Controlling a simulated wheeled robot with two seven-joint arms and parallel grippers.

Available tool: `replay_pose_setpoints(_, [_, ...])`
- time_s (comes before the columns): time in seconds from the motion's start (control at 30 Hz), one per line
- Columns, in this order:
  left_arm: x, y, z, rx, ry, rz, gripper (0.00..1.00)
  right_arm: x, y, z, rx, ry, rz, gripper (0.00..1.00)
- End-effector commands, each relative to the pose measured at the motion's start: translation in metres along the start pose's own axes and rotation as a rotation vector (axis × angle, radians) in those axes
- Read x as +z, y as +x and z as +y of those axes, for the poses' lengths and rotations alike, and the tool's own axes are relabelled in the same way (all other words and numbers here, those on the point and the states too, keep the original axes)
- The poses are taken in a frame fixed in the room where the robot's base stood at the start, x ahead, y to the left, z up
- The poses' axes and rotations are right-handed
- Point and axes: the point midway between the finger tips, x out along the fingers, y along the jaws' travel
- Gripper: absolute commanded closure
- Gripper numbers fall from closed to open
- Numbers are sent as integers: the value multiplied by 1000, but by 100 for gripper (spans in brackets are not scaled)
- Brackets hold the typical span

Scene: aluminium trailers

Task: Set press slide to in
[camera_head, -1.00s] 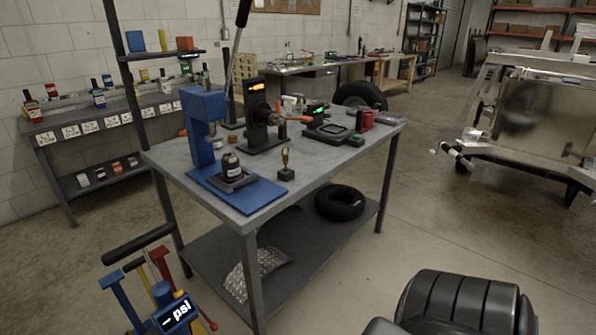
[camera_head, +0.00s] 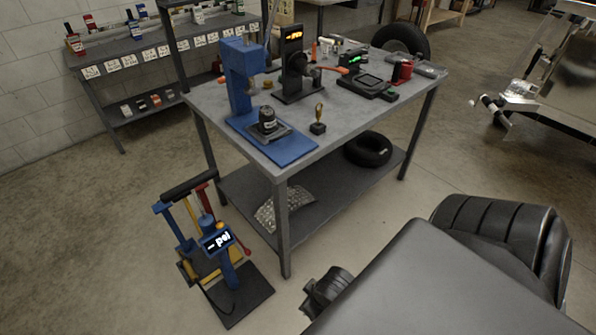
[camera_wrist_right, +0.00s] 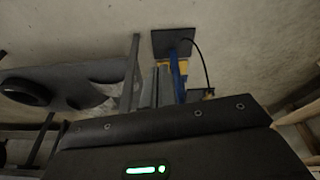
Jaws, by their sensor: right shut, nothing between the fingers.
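The blue press (camera_head: 240,75) stands on the near left part of the grey workbench (camera_head: 210,97). Its dark slide plate (camera_head: 276,138) rests on the blue base (camera_head: 290,148), in front of the press column rather than under its head. A black cylinder with a label (camera_head: 267,119) stands on the plate. My right gripper (camera_wrist_right: 156,88) shows in the right wrist view as narrow grey fingers, shut and empty, well away from the press. My right arm fills the lower right of the head view. My left gripper is not in view.
A blue and yellow floor pump (camera_head: 218,240) with a psi display stands left of the bench, on the floor. Beside the press are a black display stand (camera_head: 292,65) and a small brass-topped item (camera_head: 318,120). A tyre (camera_head: 368,149) lies on the lower shelf.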

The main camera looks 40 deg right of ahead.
Motion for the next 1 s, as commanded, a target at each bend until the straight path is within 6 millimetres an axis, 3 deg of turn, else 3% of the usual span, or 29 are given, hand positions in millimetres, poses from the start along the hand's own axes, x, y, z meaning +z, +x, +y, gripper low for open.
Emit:
replay_pose_setpoints(0.03, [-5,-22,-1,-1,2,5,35,-10,-26,5,9,20,19,100])
replay_pose_setpoints(0.1, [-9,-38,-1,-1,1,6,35,-24,-53,17,30,65,52,100])
replay_pose_setpoints(0.23, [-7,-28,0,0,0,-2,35,-44,-66,39,66,164,117,100])
replay_pose_setpoints(0.37, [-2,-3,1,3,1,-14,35,-64,-68,61,92,261,186,100])
replay_pose_setpoints(0.43, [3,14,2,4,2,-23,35,-83,-67,68,91,287,237,100])
replay_pose_setpoints(0.57, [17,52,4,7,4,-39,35,-102,-62,104,104,444,311,100])
replay_pose_setpoints(0.73, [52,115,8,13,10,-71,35,-139,-56,155,66,665,437,100])
replay_pose_setpoints(0.9, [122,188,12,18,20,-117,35,-199,-68,233,-82,1000,592,100])
replay_pose_setpoints(1.0, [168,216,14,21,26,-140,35,-230,-84,275,-205,1198,642,100])
